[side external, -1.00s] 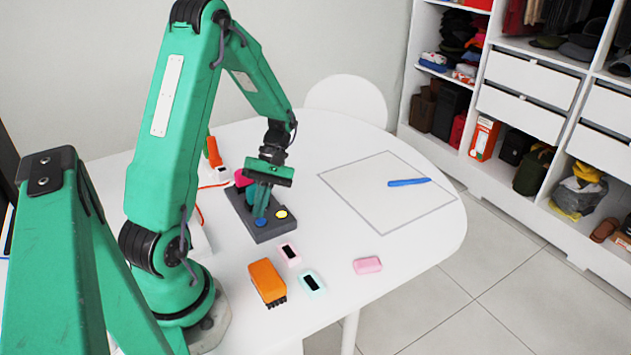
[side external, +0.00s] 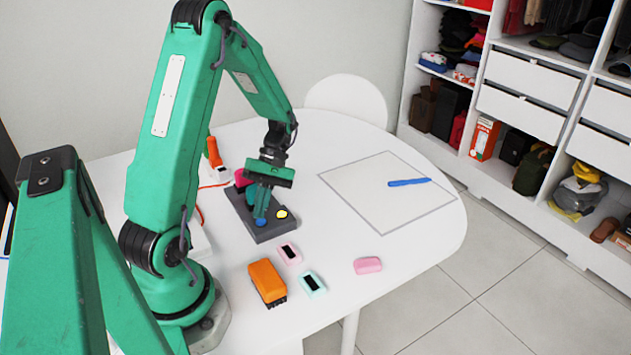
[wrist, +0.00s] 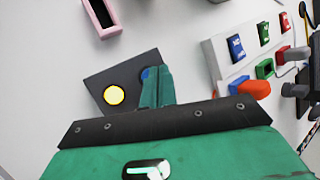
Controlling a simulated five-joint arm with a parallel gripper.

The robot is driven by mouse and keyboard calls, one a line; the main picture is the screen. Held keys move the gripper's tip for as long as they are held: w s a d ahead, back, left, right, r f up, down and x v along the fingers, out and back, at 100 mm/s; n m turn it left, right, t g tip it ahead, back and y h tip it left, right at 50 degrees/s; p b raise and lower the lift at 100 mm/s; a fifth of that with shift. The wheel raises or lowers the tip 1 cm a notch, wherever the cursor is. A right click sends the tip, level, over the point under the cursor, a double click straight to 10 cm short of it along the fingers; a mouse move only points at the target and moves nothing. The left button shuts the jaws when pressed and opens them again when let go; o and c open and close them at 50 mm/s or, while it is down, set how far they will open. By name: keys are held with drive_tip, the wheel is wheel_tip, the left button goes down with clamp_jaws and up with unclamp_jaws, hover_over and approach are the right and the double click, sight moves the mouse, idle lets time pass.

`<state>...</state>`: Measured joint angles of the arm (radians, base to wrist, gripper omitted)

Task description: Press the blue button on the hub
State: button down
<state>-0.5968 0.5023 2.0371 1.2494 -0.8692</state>
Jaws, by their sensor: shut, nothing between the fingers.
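The hub is a dark grey block (side external: 276,232) on the white table, with a blue button (side external: 261,222) and a yellow button (side external: 281,213) on top. My gripper (side external: 260,215) is shut and empty, pointing down with its fingertips at the blue button. In the wrist view the shut fingers (wrist: 157,88) cover most of the blue button (wrist: 146,73), and the yellow button (wrist: 114,95) is lit beside them. I cannot tell whether the tips press the button down. A pink-red part (side external: 241,178) shows behind the gripper.
An orange brush-like block (side external: 267,281), a pink sharpener-like piece (side external: 289,253), a mint one (side external: 312,283) and a pink eraser (side external: 367,265) lie in front of the hub. A blue pen (side external: 408,182) lies in the outlined square. A power strip (wrist: 225,60) stands nearby.

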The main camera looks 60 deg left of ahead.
sight(265, 220)
drive_tip(key=shift+f, duration=0.7)
idle(1.0)
drive_tip(key=shift+r, duration=0.85)
drive_tip(key=shift+r, duration=0.1)
drive_tip(key=shift+r, duration=2.45)
drive_tip(key=shift+w+d, duration=0.1)
drive_tip(key=s+d+r+m+t+y, duration=0.1)
drive_tip(key=d+r+m+t+y, duration=0.3)
drive_tip(key=d+r+m+t, duration=0.7)
drive_tip(key=d+r+m, duration=0.3)
drive_tip(key=d+m, duration=0.1)
drive_tip(key=m, duration=0.1)
drive_tip(key=shift+s+d+r+m+t, duration=0.15)
drive_tip(key=shift+d+r+m+t, duration=0.1)
drive_tip(key=shift+d+m+t, duration=0.15)
